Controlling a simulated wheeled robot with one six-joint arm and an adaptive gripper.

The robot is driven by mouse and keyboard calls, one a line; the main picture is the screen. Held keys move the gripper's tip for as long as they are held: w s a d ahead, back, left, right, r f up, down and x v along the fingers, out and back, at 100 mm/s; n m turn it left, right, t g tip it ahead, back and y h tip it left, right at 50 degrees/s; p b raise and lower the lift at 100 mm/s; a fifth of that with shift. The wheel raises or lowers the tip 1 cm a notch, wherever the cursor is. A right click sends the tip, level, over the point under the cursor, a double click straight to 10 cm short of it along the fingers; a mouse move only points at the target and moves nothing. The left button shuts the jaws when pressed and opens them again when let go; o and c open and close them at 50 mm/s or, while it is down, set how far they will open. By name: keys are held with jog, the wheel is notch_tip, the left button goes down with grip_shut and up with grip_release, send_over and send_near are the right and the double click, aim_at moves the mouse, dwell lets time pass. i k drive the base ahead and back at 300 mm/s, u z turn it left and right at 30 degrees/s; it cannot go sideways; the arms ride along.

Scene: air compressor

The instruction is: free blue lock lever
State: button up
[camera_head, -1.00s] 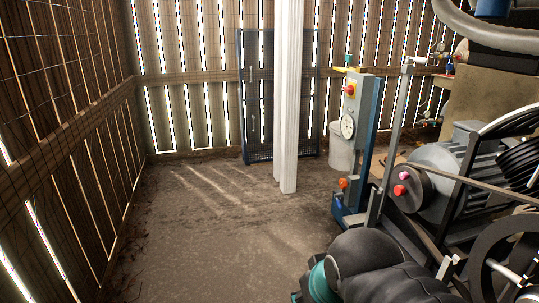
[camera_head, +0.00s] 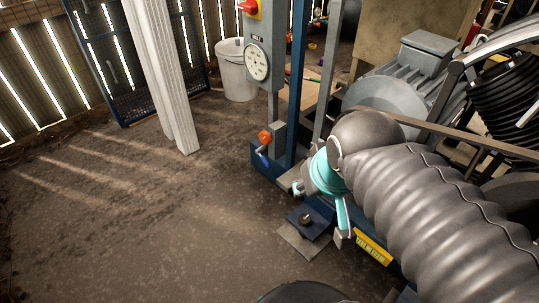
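A small blue lever (camera_head: 262,151) shows just below an orange-red knob (camera_head: 265,136), low on the compressor's blue frame post. My gripper (camera_head: 321,208) is teal, at the end of my grey ribbed arm sleeve, to the right of and nearer than the lever. Its two fingers look spread apart, with nothing visible between them. It is apart from the lever in the picture. The arm hides part of the machine behind it.
A grey control box with a red switch and a round dial (camera_head: 257,61) stands above the lever. A white post (camera_head: 163,75) and a white bucket (camera_head: 236,70) stand behind. The grey motor (camera_head: 385,98) and belt are at right. The dirt floor at left is clear.

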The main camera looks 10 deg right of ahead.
aim_at(264, 159)
jog(key=u, duration=0.05)
jog(key=k, duration=0.65)
jog(key=u, duration=0.55)
jog(key=i, duration=1.5)
jog(key=u, duration=0.25)
